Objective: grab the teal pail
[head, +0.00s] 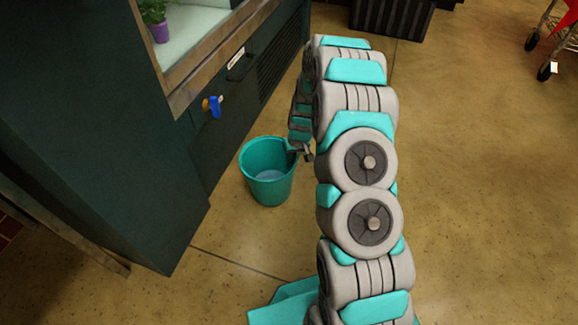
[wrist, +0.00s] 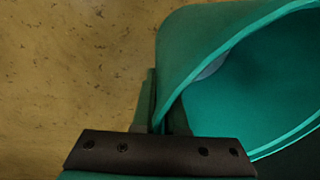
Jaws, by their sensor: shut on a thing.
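The teal pail (head: 262,186) stands upright beside the dark green cabinet in the head view, with a pale greyish patch inside at its bottom. My gripper (head: 304,152) is at the right side of the pail's rim. In the wrist view the pail (wrist: 210,50) fills the upper right, and its wall runs down between the fingers of my gripper (wrist: 162,118). The gripper is shut on the rim. The lower part of the pail is out of the wrist view.
The dark green cabinet (head: 85,130) stands close on the left, with a blue tag (head: 215,106) hanging from its front. A purple pot with a plant (head: 158,28) is on its top. A black crate (head: 392,15) and a wheeled cart (head: 556,40) are farther back. The floor at right is clear.

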